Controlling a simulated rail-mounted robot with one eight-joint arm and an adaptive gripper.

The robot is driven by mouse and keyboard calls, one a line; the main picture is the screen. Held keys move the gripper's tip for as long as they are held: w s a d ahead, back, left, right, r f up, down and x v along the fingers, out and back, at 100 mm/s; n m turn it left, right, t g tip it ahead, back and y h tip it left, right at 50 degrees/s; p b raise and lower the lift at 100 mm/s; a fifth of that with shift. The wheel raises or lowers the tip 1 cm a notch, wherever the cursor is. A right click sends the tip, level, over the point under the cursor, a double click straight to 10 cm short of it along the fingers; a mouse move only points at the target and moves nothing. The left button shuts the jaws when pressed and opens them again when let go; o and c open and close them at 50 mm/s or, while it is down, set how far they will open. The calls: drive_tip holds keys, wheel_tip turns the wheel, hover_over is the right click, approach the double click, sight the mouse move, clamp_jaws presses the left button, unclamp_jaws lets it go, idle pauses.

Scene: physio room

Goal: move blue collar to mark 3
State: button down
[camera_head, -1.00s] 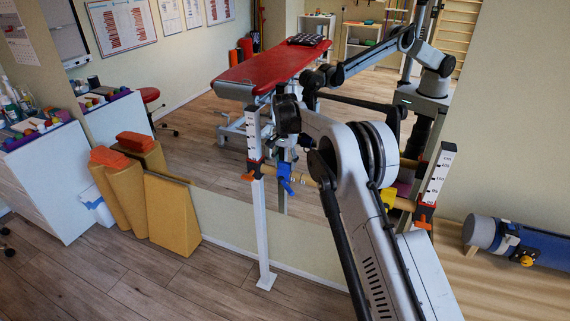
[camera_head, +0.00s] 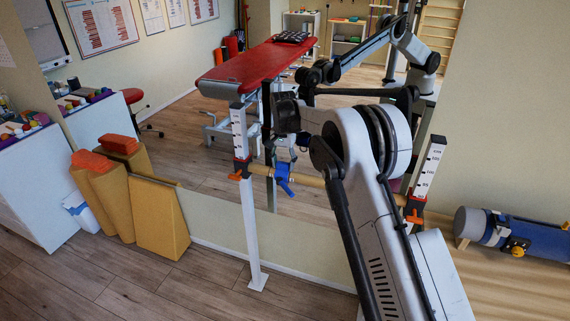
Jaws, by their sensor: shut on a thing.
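The blue collar (camera_head: 283,180) sits around a pale wooden bar (camera_head: 312,181), a short way right of the left post. My gripper (camera_head: 282,163) reaches down to the collar from above and is shut on it; its fingertips are small and partly hidden. The bar runs between a left white post (camera_head: 240,135) and a right white post (camera_head: 430,165), both with black scale markings and orange clamps. My arm hides the right part of the bar. I cannot make out mark 3 on the bar.
A large mirror behind the bar reflects the room and my arm, including a red treatment table (camera_head: 262,68). Yellow foam wedges (camera_head: 158,218) and a white cabinet (camera_head: 40,180) stand left. A blue roll (camera_head: 535,243) lies on a wooden surface at right.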

drive_tip(key=c, duration=1)
unclamp_jaws()
drive_tip(key=shift+d, duration=0.3)
drive_tip(key=shift+c, duration=0.2)
wheel_tip(320, 180, up, 12)
